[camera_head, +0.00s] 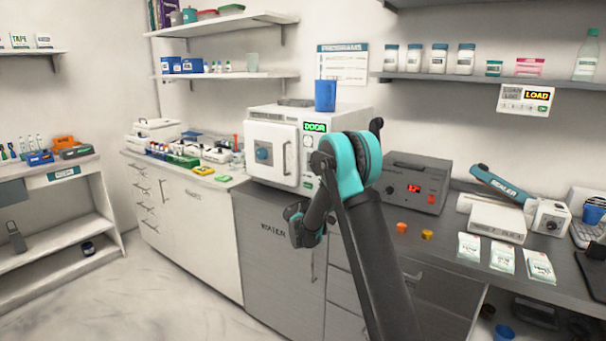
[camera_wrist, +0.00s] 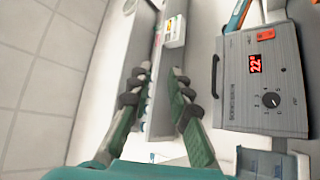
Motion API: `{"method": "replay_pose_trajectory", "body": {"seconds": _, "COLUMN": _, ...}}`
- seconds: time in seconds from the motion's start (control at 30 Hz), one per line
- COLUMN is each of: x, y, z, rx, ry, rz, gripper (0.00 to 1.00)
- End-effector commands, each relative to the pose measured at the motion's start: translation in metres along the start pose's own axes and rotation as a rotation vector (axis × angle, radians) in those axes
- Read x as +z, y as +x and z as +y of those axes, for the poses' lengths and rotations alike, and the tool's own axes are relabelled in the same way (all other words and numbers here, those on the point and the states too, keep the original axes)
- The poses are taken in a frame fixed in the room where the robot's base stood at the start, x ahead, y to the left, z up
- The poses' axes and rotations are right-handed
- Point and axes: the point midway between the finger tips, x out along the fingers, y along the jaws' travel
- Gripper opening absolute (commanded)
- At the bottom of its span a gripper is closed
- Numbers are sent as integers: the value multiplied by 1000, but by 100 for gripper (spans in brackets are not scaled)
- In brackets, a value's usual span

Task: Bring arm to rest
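My arm rises from the bottom of the head view to a teal joint (camera_head: 345,165) in front of the white autoclave. A dark finger tip of my gripper (camera_head: 376,125) shows just right of this joint; the rest is hidden behind the arm. In the wrist view both fingers of my gripper (camera_wrist: 162,72) stand apart with nothing held between them. The wall shelf and a small white panel are beyond the fingertips.
A white autoclave (camera_head: 273,146) bears a blue cup (camera_head: 325,95). A grey control box (camera_head: 412,182) stands to its right; it also shows in the wrist view (camera_wrist: 262,80). Orange caps (camera_head: 402,228) and white packets (camera_head: 502,256) lie on the counter. A shelf (camera_head: 450,80) with jars hangs above.

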Motion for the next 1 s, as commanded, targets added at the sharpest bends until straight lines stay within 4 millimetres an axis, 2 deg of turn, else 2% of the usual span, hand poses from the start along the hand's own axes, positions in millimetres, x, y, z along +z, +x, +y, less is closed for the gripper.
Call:
{"method": "replay_pose_trajectory", "body": {"seconds": 0.33, "x": 21, "y": 30, "z": -11, "rx": -127, "ry": -78, "rz": -42, "gripper": 19}}
{"method": "replay_pose_trajectory", "body": {"seconds": 0.57, "x": 49, "y": 55, "z": -23, "rx": -279, "ry": -155, "rz": -85, "gripper": 19}}
{"method": "replay_pose_trajectory", "body": {"seconds": 0.67, "x": 69, "y": 66, "z": -29, "rx": -374, "ry": -198, "rz": -112, "gripper": 19}}
{"method": "replay_pose_trajectory", "body": {"seconds": 0.77, "x": 98, "y": 77, "z": -37, "rx": -503, "ry": -246, "rz": -146, "gripper": 19}}
{"method": "replay_pose_trajectory", "body": {"seconds": 0.9, "x": 149, "y": 81, "z": -45, "rx": -721, "ry": -305, "rz": -201, "gripper": 19}}
{"method": "replay_pose_trajectory", "body": {"seconds": 1.0, "x": 187, "y": 74, "z": -48, "rx": -879, "ry": -332, "rz": -237, "gripper": 19}}
